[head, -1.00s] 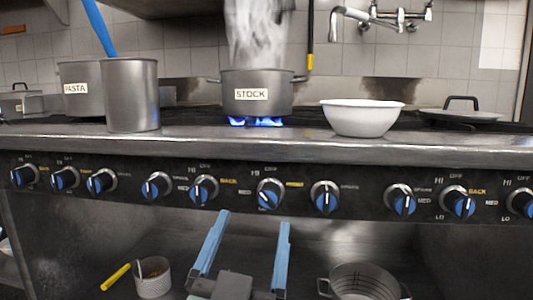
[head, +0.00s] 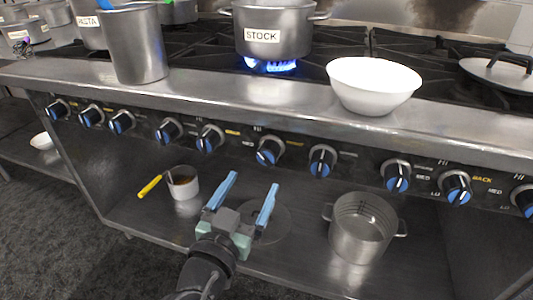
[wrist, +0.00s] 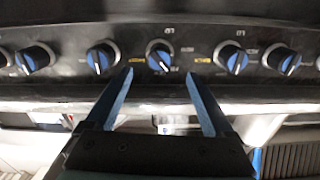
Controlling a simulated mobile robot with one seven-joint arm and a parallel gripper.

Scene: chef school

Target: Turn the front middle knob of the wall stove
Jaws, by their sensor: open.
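A row of blue-faced knobs runs along the stove's dark front panel. One knob near the middle (head: 269,150), beside a small yellow label, is the likely front middle knob, but its label is too blurred to read. Its pointer is slanted. My gripper (head: 248,186) is open and empty, below and in front of the panel, apart from the knobs. In the wrist view a knob with a slanted pointer (wrist: 160,57) lies centred just beyond the gap between my fingertips (wrist: 159,75). Neighbouring knobs (wrist: 101,58) sit to either side.
A stock pot (head: 272,30) stands over a lit blue flame. A white bowl (head: 372,85) and a metal pot (head: 135,45) stand on the stove's front ledge. The shelf below holds a strainer pot (head: 362,230) and a small cup (head: 184,183) with a yellow-handled tool.

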